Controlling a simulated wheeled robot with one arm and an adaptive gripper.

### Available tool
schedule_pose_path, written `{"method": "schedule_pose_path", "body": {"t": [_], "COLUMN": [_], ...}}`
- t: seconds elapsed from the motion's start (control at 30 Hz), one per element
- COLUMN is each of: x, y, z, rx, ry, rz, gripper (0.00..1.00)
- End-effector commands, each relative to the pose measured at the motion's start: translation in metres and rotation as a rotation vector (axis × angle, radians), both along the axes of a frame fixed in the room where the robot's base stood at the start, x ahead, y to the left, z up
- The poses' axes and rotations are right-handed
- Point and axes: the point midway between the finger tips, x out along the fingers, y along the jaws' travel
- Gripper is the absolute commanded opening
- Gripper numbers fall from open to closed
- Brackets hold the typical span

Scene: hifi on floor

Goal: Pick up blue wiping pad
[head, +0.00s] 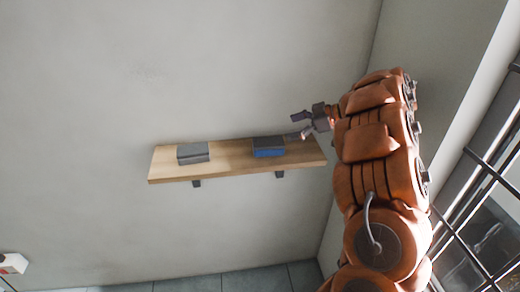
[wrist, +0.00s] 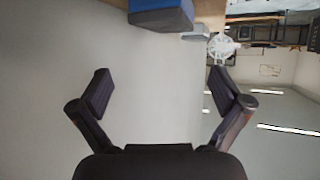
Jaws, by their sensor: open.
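The blue wiping pad (head: 269,147) has a dark grey top and a blue front side. It lies on the right part of a wooden wall shelf (head: 225,171) in the head view. In the wrist view the pad (wrist: 162,18) shows at the top edge, partly cut off. My gripper (head: 299,126) is to the right of the pad and a little above the shelf, beside the wall. In the wrist view my gripper (wrist: 163,92) has its two fingers wide apart with nothing between them, and the pad is apart from them.
A grey block (head: 193,153) lies on the left part of the shelf. A plain wall stands behind the shelf and a side wall to its right. A black metal frame (head: 480,180) is at the far right. A white-and-red item (head: 12,263) sits at the lower left.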

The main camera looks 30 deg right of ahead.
Motion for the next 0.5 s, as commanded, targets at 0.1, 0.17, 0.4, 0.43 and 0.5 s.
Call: {"method": "schedule_pose_path", "body": {"t": [0.1,0.17,0.4,0.43,0.5], "x": [-0.010,-0.010,0.003,0.005,0.008], "y": [-0.008,-0.008,0.006,0.007,0.011], "z": [-0.016,-0.019,-0.029,-0.030,-0.032], "rx": [-0.004,-0.005,-0.008,-0.008,-0.007], "ry": [0.026,0.032,0.033,0.033,0.034], "rz": [-0.007,-0.008,-0.005,-0.006,-0.006], "gripper": [1.00,1.00,1.00,1.00,1.00]}}
